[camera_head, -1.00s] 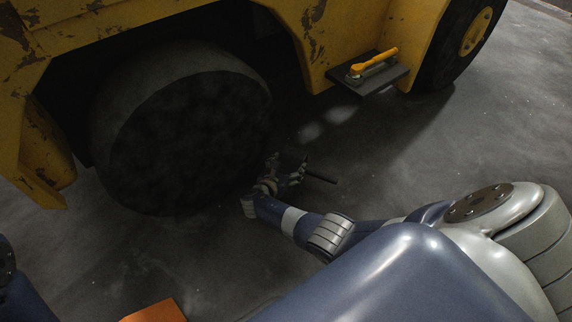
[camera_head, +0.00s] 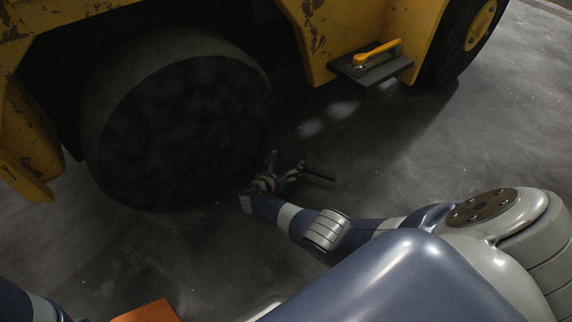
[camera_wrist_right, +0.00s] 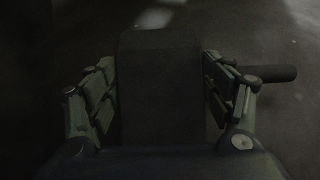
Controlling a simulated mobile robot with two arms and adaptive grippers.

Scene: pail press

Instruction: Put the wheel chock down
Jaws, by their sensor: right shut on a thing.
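The wheel chock (camera_wrist_right: 160,95) is a dark block between the two fingers of my right gripper (camera_head: 286,172) in the right wrist view. The fingers lie along its left and right sides, shut on it. A dark rod (camera_wrist_right: 268,74) sticks out to the right beyond the right finger; it also shows in the head view (camera_head: 319,175). The gripper is low, near the floor, beside the lower right of the big dark wheel (camera_head: 185,135). In the head view the chock is hard to make out in the shadow. My left gripper is out of view.
A yellow, rusty vehicle (camera_head: 345,30) stands over the wheel, with a second wheel (camera_head: 462,45) at upper right. A dark step (camera_head: 372,70) carries a yellow-handled object (camera_head: 377,50). An orange thing (camera_head: 150,312) shows at the bottom edge. The grey floor (camera_head: 480,140) at right is clear.

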